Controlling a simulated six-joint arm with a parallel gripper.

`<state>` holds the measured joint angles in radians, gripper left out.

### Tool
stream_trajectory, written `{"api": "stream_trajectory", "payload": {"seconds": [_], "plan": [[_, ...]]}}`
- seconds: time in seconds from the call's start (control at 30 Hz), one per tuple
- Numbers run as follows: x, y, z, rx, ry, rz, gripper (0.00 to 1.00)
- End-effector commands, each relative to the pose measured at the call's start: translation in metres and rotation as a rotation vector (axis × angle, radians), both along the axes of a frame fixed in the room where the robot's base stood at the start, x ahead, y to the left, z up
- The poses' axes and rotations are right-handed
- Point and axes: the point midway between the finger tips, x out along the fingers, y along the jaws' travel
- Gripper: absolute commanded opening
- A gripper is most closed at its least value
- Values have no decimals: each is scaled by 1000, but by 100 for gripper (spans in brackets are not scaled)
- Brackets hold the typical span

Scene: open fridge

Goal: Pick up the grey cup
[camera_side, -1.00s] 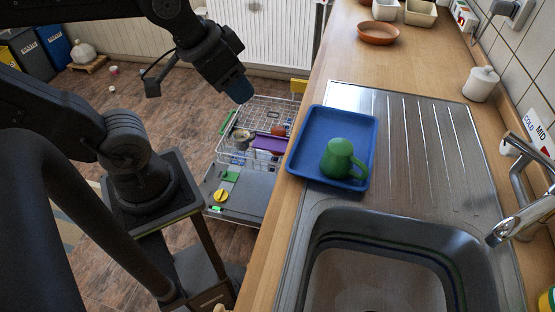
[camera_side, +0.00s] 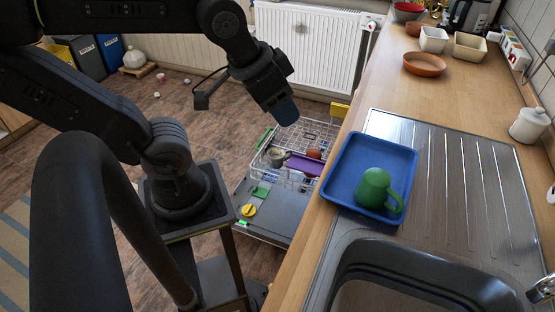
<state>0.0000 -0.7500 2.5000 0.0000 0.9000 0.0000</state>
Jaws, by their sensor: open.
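A small greyish cup (camera_side: 277,157) sits in the wire rack (camera_side: 325,133) of an open dishwasher, low beyond the counter's left edge. My gripper (camera_side: 286,112) points down above the rack, apart from the cup and higher than it. Its dark bluish tip is seen from the side, and the gap between the fingers is hard to make out. Nothing shows held in it.
A purple item (camera_side: 304,165) and a reddish-brown bowl (camera_side: 314,154) lie beside the cup. The dishwasher door (camera_side: 275,208) holds a yellow knob. The counter carries a blue tray (camera_side: 335,190) with a green mug (camera_side: 372,187), beside the sink (camera_side: 430,260).

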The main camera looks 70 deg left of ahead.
Motion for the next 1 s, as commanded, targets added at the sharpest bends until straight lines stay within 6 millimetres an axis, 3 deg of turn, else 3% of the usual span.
{"api": "stream_trajectory", "payload": {"seconds": [0.23, 0.47, 0.57, 0.77, 1.0], "plan": [[0, 0, 0, 0, 0, 0, 76], [1, 0, 0, -1, 1, 5, 76], [11, 5, 2, -13, 15, 48, 76], [67, 35, 2, -82, 78, 292, 76], [147, 104, -25, -189, 150, 673, 76]]}}
